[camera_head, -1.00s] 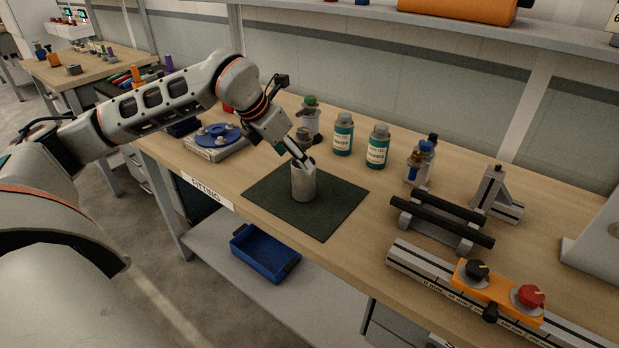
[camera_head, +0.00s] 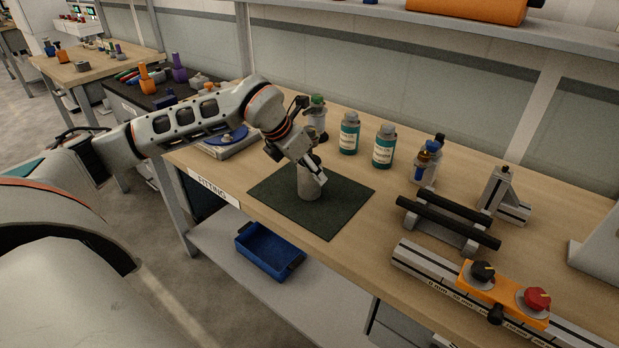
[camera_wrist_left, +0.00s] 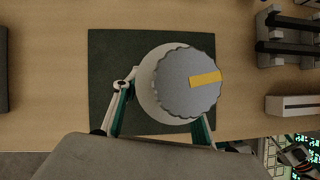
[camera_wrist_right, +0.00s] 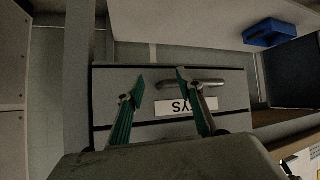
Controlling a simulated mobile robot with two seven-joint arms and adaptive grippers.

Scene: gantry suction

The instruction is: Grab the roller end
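The roller end (camera_head: 309,184), a grey upright cylinder, stands on a dark green mat (camera_head: 335,212) on the bench. In the left wrist view its round, scalloped top (camera_wrist_left: 180,90) carries a yellow strip. My left gripper (camera_head: 316,176) is at its upper part, with fingers on opposite sides. In the left wrist view the gripper (camera_wrist_left: 165,118) is open, with a gap at the left finger; contact at the right finger is unclear. My right gripper (camera_wrist_right: 162,82) is open and empty, in front of a drawer with a grey bar handle (camera_wrist_right: 205,84).
Teal-labelled bottles (camera_head: 384,147) and a green-topped container (camera_head: 317,122) stand behind the mat. A rack with two black rollers (camera_head: 449,218) and a rail with an orange carriage (camera_head: 505,295) lie to the right. A blue tray (camera_head: 268,252) sits on the lower shelf.

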